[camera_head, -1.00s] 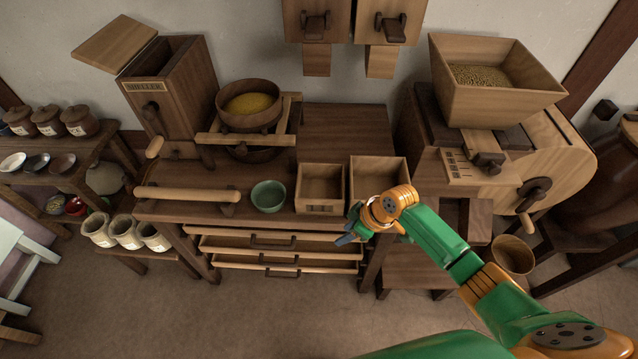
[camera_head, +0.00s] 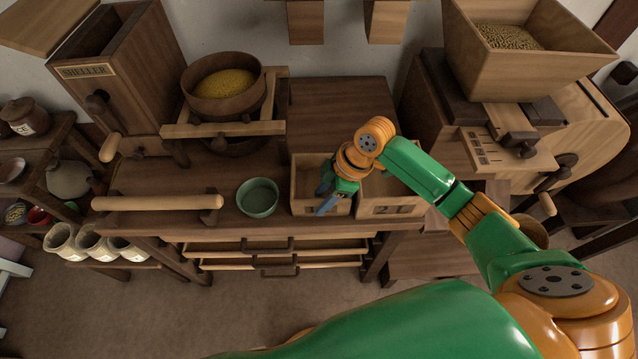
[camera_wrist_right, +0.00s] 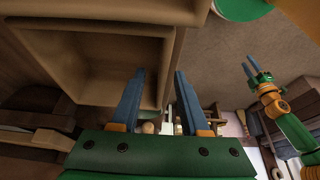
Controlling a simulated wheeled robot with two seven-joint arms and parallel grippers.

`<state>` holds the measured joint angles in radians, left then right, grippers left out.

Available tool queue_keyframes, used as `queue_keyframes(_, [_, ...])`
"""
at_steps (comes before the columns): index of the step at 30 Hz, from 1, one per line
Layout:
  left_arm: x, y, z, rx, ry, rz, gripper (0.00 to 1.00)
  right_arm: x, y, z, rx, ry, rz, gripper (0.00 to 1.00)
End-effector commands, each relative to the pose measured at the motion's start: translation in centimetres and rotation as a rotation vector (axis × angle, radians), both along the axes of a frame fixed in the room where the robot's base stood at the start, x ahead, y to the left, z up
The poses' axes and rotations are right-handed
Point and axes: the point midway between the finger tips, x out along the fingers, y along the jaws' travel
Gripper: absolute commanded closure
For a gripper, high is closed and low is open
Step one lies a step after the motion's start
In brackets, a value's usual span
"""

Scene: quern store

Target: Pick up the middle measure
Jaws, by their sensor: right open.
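Three pale pots stand in a row on the low bench at lower left in the head view, and the middle pot (camera_head: 93,243) is the likely middle measure. My right gripper (camera_head: 324,200) is far to its right, over the front of the left square wooden box (camera_head: 302,206). In the right wrist view my right gripper (camera_wrist_right: 160,72) is open, with nothing between its fingers, and the wooden box (camera_wrist_right: 85,90) is behind them. My left gripper (camera_wrist_right: 251,67) shows small at the right of that view, its fingers apart.
A green bowl (camera_head: 257,197) stands left of the boxes. A second wooden box (camera_head: 388,209) is beside the first, partly behind my right arm. A pale wooden bar (camera_head: 150,203) and slightly open drawers (camera_head: 235,264) are at the table front. The floor in front is clear.

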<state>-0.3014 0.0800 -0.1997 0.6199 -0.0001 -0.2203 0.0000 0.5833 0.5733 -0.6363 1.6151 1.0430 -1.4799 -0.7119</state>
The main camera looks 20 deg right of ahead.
Motion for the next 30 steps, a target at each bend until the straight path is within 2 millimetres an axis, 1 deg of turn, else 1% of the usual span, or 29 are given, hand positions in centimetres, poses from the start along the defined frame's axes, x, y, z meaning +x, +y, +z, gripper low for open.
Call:
queue_keyframes(2, [0.0, 0.0, 0.4, 0.000, 0.001, 0.000, 0.60, -0.3, 0.9, -1.3, 0.001, 0.005, 0.001, 0.55])
queue_keyframes(3, [0.0, 0.0, 0.2, 0.000, 0.001, 0.000, 0.60, -0.2, 1.1, -2.2, 0.001, 0.004, 0.000, 0.55])
queue_keyframes(6, [0.0, 0.0, 0.0, 0.000, 0.001, 0.000, 0.60, 0.0, 1.5, -3.3, -0.001, 0.002, -0.001, 0.55])
queue_keyframes(30, [0.1, 0.0, 0.1, 0.000, -0.002, -0.001, 0.60, 0.1, 1.6, -4.0, -0.002, 0.000, 0.000, 0.55])
